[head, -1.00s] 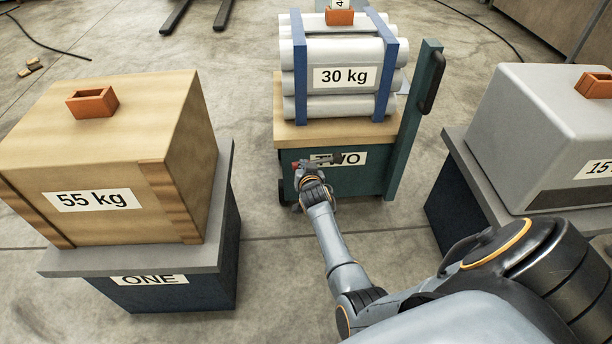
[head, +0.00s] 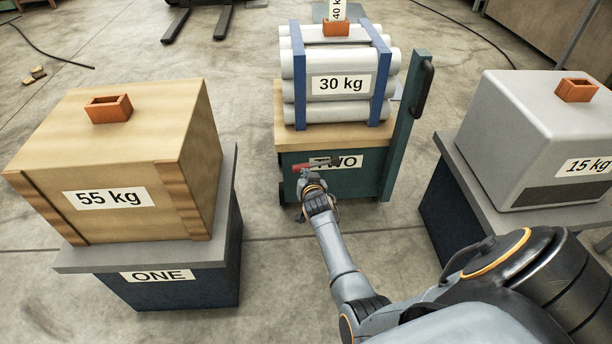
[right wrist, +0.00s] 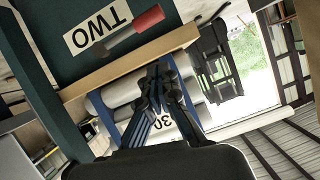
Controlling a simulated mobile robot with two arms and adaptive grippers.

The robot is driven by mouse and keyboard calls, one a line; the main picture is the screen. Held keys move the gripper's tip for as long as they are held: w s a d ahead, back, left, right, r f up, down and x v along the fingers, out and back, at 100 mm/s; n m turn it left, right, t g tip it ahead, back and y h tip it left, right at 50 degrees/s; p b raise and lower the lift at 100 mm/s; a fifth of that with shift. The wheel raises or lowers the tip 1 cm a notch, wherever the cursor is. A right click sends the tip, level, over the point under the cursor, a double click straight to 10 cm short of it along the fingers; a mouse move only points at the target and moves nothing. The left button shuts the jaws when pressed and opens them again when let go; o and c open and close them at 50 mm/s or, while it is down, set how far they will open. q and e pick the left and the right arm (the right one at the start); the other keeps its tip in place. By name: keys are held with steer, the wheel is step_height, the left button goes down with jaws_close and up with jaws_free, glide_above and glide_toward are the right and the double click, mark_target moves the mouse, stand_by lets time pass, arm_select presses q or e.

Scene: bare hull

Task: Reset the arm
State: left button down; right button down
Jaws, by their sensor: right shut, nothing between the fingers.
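My right arm reaches forward from the lower right in the head view. Its gripper (head: 312,188) is in front of the teal cart marked TWO (head: 350,182), below and near a red-handled tool (head: 301,168). In the right wrist view, the fingers (right wrist: 157,78) are shut with nothing between them. The red-handled tool (right wrist: 147,18) shows there beside the TWO label; I cannot tell how it is supported. The white pipe bundle (head: 340,100), marked 30 kg, lies on the cart in blue straps. My left gripper is not in view.
A wooden crate (head: 110,160), marked 55 kg, sits on stand ONE (head: 190,285) at left. A grey case (head: 525,130), marked 15 kg, sits on a stand (head: 465,190) at right. Floor (head: 270,270) shows between the left stand and my arm.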

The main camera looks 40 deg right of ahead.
stand_by(0.4)
